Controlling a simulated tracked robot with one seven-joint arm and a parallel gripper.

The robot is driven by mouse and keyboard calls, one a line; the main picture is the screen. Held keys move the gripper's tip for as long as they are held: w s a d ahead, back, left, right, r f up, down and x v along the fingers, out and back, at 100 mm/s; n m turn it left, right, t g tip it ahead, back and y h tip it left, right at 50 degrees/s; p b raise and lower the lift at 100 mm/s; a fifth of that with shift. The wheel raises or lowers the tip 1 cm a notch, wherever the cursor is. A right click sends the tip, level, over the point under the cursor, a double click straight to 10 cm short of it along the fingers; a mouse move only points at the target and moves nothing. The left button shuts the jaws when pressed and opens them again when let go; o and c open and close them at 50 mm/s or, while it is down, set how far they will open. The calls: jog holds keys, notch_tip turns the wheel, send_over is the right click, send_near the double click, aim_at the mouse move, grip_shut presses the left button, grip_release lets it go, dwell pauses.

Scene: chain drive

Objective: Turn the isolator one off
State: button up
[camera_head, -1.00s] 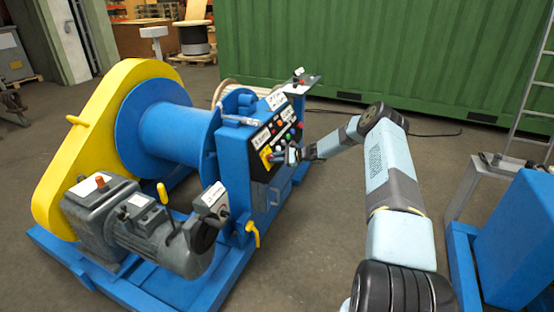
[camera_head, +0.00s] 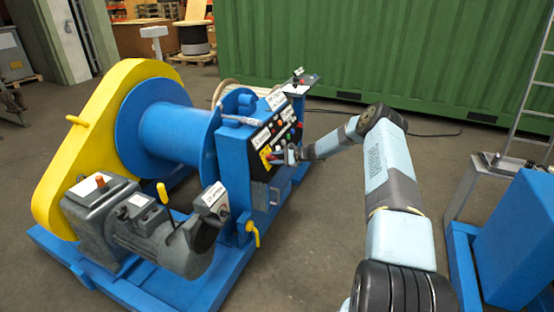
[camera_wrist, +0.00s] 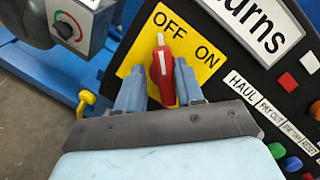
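The isolator is a red rotary handle (camera_wrist: 163,75) with a white mark, on a yellow plate (camera_wrist: 205,80) lettered OFF and ON. In the wrist view the handle's marked end points up the picture, beside the word OFF. My gripper (camera_wrist: 162,78) has one finger on each side of the handle, very close to it; I cannot tell whether both fingers press on it. In the head view my gripper (camera_head: 288,154) is at the lower part of the black control panel (camera_head: 261,172) on the blue winch, and it largely hides the handle.
A grey box with a dial (camera_wrist: 75,25) is close on the left in the wrist view. Coloured buttons (camera_wrist: 293,164) and labels lie to the right of the handle. A yellow lever (camera_head: 253,232) hangs below the panel. Open floor (camera_head: 310,240) lies between winch and arm.

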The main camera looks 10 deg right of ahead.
jog(key=shift+o, duration=0.5)
jog(key=shift+w+a, duration=0.1)
jog(key=shift+d, duration=0.2)
jog(key=shift+d+r, duration=0.15)
jog(key=shift+d, duration=0.1)
jog(key=v, duration=1.3)
